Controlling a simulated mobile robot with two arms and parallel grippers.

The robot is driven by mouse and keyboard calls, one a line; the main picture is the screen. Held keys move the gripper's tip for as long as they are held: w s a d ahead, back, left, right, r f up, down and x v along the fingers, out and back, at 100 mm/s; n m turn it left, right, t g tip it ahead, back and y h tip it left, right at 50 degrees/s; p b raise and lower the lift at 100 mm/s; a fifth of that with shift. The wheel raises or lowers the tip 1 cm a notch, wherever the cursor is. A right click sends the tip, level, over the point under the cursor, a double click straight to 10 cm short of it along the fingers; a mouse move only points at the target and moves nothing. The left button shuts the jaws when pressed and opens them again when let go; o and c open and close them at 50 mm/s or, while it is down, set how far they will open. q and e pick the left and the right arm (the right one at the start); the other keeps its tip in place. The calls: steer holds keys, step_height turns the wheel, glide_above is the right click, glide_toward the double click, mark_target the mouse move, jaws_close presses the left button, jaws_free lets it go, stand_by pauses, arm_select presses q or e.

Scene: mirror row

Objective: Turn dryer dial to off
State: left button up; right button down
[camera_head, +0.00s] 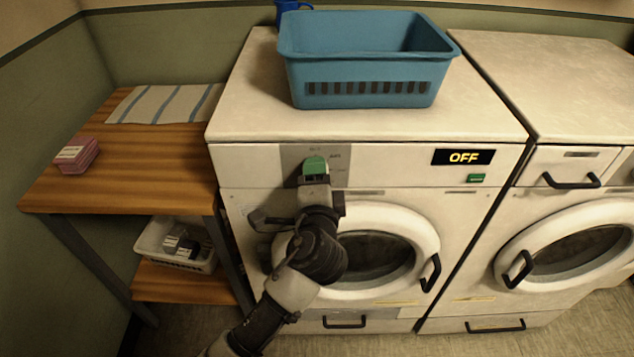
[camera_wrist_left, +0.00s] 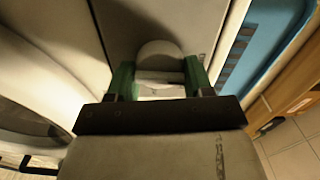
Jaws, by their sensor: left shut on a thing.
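The dryer (camera_head: 235,165) is the white machine in the middle of the head view, with a round door below its control panel. Its display (camera_head: 463,157) reads "OFF" in yellow letters. My left gripper (camera_head: 315,168) is at the grey part of the panel, left of the display, and its green fingers cover the dial there. In the left wrist view, the pale round dial (camera_wrist_left: 160,56) sits between the two green fingers, which are shut on it. The dial's pointer and most of its markings are hidden. My right gripper is not in view.
A blue basket (camera_head: 365,95) stands on the dryer top. A second white machine (camera_head: 560,90) stands close at the right. At the left, a wooden table (camera_head: 150,160) holds a striped cloth (camera_head: 165,103) and a pink box (camera_head: 77,155); a white basket (camera_head: 150,240) is on its lower shelf.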

arm_select(q)
steer(key=shift+n, duration=0.5)
steer(key=o, duration=0.9)
steer(key=s+b, duration=0.1)
steer(key=s, duration=1)
